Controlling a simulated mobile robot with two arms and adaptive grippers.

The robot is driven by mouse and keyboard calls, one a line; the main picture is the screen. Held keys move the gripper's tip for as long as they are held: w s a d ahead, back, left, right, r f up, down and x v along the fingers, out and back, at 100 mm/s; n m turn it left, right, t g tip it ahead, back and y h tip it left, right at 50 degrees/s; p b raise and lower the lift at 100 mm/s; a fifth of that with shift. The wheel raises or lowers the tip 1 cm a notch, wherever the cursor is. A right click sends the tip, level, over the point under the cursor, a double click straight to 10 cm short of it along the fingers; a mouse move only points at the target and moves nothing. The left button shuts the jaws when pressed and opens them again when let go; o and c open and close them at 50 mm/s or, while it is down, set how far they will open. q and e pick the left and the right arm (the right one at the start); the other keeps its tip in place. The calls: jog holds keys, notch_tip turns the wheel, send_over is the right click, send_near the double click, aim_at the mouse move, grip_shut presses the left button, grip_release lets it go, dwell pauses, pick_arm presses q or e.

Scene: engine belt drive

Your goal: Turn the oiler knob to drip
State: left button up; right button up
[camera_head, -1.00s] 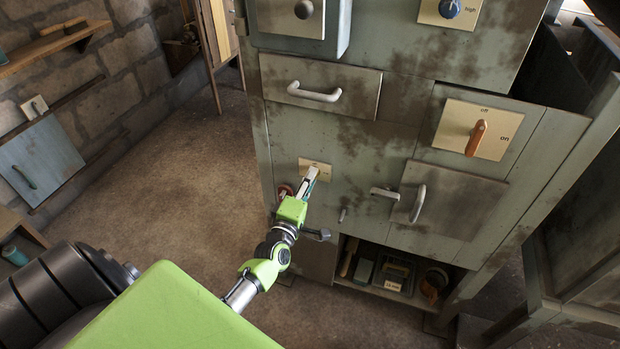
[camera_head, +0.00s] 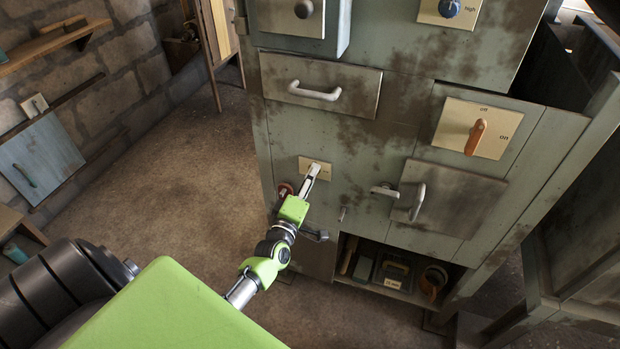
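My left gripper (camera_head: 313,172) reaches up from below to a small cream plate (camera_head: 322,164) on the front of the green-grey cabinet (camera_head: 365,150). Its fingertips are at the plate and cover most of it. Any knob on this plate is hidden behind the fingers, and its lettering is too small to read. I cannot tell whether the fingers are open or shut on something. My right gripper is not in view.
An orange knob (camera_head: 475,137) on an off/on plate and a blue knob (camera_head: 449,8) are further right. Drawer and door handles, a small peg (camera_head: 342,214) and a lever (camera_head: 316,235) stick out nearby. An open shelf holds several items below. The floor at left is clear.

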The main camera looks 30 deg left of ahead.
pick_arm(q)
jog(key=v, duration=1.2)
jog(key=shift+r, duration=0.15)
dwell(1.4)
